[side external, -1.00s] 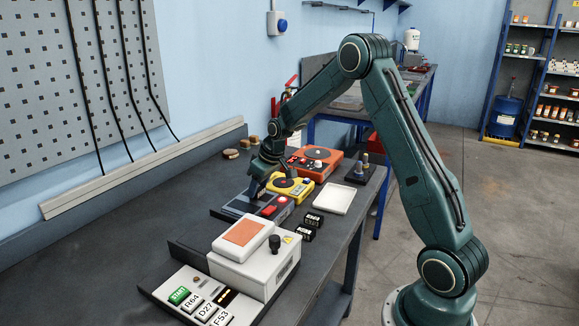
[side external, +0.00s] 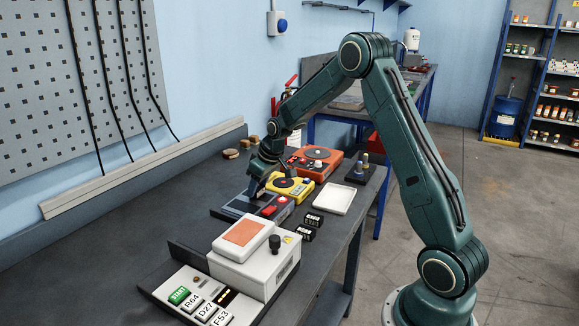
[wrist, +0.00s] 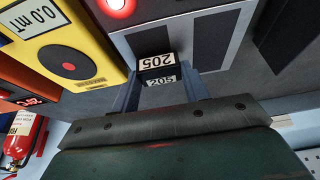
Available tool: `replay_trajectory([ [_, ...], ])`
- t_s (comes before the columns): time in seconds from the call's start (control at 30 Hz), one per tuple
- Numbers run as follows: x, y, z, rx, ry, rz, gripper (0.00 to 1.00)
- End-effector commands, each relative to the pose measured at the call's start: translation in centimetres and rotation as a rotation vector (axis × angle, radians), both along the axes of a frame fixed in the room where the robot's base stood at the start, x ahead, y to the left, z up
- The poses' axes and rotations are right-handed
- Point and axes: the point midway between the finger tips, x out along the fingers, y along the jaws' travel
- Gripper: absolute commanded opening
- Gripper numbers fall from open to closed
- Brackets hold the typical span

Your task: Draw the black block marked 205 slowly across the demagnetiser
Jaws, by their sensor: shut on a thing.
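My gripper (side external: 255,189) is shut on the black block marked 205 (wrist: 157,62). The block lies between the two fingers in the wrist view, with its white number panels facing the camera. In the side view the block is hard to make out at the fingertips. The grey flat unit with dark strips, which I take as the demagnetiser (side external: 239,206), lies under my gripper. In the wrist view the block is at the near edge of its striped plate (wrist: 188,48). I cannot tell whether block and plate touch. A red light (wrist: 117,4) glows on the unit.
A yellow meter (side external: 301,192) reading 0.0 mT and an orange unit (side external: 329,168) stand behind. Two black blocks (side external: 313,219) and a white tray (side external: 347,202) lie to the right. A white machine with an orange pad (side external: 255,266) stands in front. Bare bench (side external: 140,225) lies left.

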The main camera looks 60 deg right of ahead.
Motion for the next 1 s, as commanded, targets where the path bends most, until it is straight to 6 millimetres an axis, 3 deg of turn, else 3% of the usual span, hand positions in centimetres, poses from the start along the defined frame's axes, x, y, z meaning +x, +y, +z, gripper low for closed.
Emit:
replay_trajectory([
  [1.0, 0.1, 3.3, 0.1, 0.0, -0.002, 0.001, 0.14],
])
